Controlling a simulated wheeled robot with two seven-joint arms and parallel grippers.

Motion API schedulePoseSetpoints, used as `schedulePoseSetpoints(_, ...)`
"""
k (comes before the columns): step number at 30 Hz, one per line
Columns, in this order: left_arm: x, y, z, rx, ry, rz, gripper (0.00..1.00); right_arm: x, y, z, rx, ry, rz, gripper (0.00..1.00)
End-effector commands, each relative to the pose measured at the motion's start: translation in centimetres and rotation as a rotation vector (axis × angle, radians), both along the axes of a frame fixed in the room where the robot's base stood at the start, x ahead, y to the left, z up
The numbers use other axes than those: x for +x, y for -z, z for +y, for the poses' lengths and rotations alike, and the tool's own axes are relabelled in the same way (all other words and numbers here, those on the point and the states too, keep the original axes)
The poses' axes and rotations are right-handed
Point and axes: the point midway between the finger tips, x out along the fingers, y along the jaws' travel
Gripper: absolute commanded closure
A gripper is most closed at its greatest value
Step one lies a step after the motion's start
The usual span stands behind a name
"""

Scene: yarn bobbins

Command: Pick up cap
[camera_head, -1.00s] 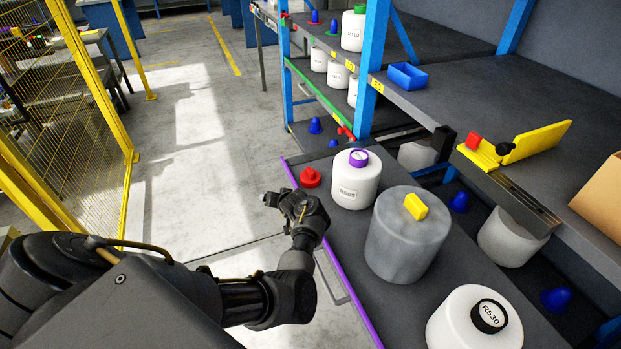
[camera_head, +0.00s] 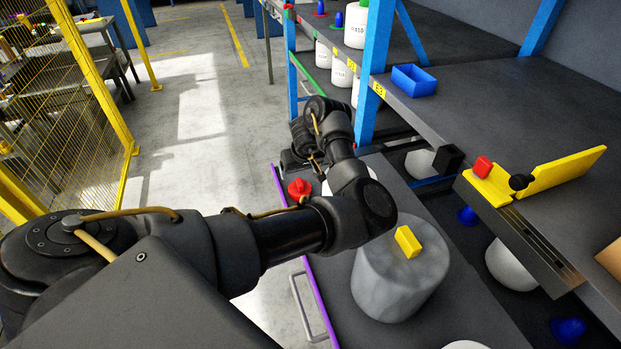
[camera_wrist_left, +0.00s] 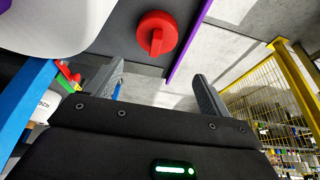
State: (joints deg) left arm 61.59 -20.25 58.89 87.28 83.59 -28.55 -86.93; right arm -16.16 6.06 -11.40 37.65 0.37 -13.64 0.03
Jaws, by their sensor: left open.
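A red cap (camera_head: 300,188) with a raised grip lies on the dark shelf board with a purple edge, near its left edge. In the left wrist view the red cap (camera_wrist_left: 156,33) shows beyond the fingers, roughly between their lines. My left gripper (camera_head: 296,160) is at the far side of the cap in the head view, partly hidden by its own wrist. Its fingers (camera_wrist_left: 158,72) are apart with nothing between them. They look apart from the cap.
A white bottle (camera_head: 350,176) stands beside the cap, mostly hidden by my arm; it also shows in the wrist view (camera_wrist_left: 55,20). A grey container (camera_head: 395,275) with a yellow block (camera_head: 407,241) stands nearer. A blue rack post (camera_head: 374,70) rises behind. Open floor lies left.

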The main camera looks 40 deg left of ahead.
Motion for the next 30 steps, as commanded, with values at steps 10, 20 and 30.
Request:
schedulePoseSetpoints(10, 0.6, 2.3, 0.3, -0.001, 0.006, 0.004, 0.18, -3.2, 1.4, -0.4, -0.007, 0.000, 0.045, 0.64)
schedulePoseSetpoints(20, 1.3, 5.5, 1.5, -0.002, 0.003, 0.000, 0.18, -3.3, 2.6, -1.2, -0.014, -0.017, 0.032, 0.64)
schedulePoseSetpoints(30, 1.9, 8.6, 2.2, 0.000, 0.003, 0.003, 0.18, -0.4, 4.2, -3.7, -0.052, -0.006, 0.013, 0.64)
